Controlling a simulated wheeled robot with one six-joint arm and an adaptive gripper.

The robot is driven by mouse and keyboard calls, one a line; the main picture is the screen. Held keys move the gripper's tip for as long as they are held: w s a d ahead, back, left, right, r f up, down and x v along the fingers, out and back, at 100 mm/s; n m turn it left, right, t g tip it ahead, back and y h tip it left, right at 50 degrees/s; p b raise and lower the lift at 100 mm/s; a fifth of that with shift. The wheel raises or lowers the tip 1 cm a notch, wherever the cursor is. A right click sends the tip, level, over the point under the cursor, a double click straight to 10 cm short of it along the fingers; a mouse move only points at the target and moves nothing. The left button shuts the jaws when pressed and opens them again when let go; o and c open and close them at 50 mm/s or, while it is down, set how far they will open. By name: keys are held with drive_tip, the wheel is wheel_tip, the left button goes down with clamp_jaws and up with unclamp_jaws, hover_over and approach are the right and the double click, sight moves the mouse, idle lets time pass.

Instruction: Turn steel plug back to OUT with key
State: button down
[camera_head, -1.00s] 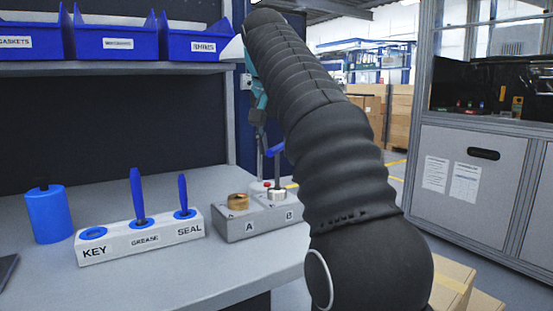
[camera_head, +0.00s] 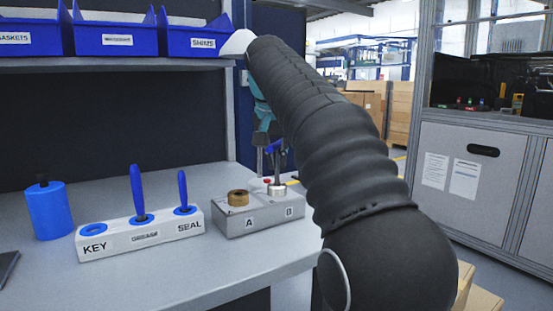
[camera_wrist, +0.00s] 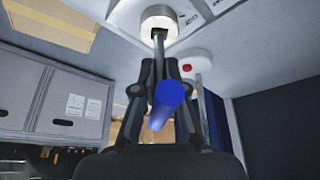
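The grey housing block (camera_head: 258,218) stands on the bench, with a brass plug (camera_head: 238,198) at A and the steel plug (camera_head: 277,190) at B. The key (camera_head: 277,147) has a blue handle and a thin steel shaft. It stands upright with its lower end at the steel plug. The wrist view shows the key's blue handle (camera_wrist: 167,97) pointing toward the camera and the steel plug (camera_wrist: 159,20) at the far end of the shaft. My gripper (camera_wrist: 160,70) has one finger on each side of the key, closed against it. My forearm partly hides the gripper in the head view.
A white holder (camera_head: 140,237) stands left of the housing. Its KEY ring is empty; blue-handled tools stand at GREASE and SEAL. A blue canister (camera_head: 48,212) is at the far left. A red button on a white base (camera_wrist: 187,68) is near the housing. Blue bins (camera_head: 118,35) sit above.

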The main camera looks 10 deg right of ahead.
drive_tip(key=shift+n+y, duration=0.6)
drive_tip(key=shift+n, duration=0.8)
drive_tip(key=shift+n+y, duration=0.4)
drive_tip(key=shift+n, duration=1)
drive_tip(key=shift+n+y, duration=0.7)
drive_tip(key=shift+n, duration=0.7)
